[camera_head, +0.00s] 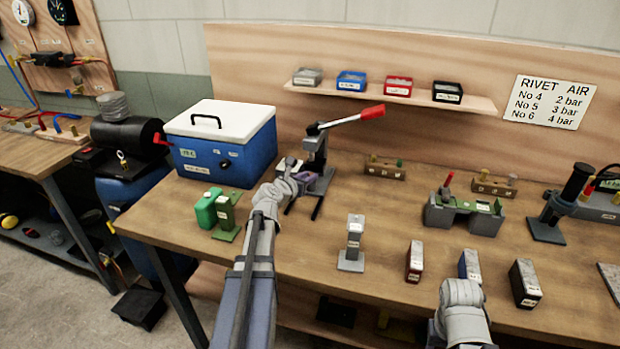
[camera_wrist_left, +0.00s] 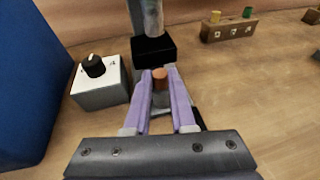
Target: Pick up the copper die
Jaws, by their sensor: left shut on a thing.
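The copper die (camera_wrist_left: 160,79) is a small orange-brown cylinder between the tips of my left gripper's purple fingers in the left wrist view. My left gripper (camera_wrist_left: 160,90) is shut on it, just in front of the press's black block (camera_wrist_left: 154,49). In the head view my left gripper (camera_head: 290,192) is at the hand press (camera_head: 315,160) with the red-tipped lever; my arm and hand hide the die there. My right arm shows at the bottom right, and its fingertips cannot be made out.
A white-topped box with a dark knob (camera_wrist_left: 98,85) sits left of the die. A blue cooler (camera_head: 225,150) and a green can (camera_head: 208,207) stand on the left. Wooden racks (camera_head: 384,169) are behind; several upright blocks (camera_head: 414,260) stand along the front.

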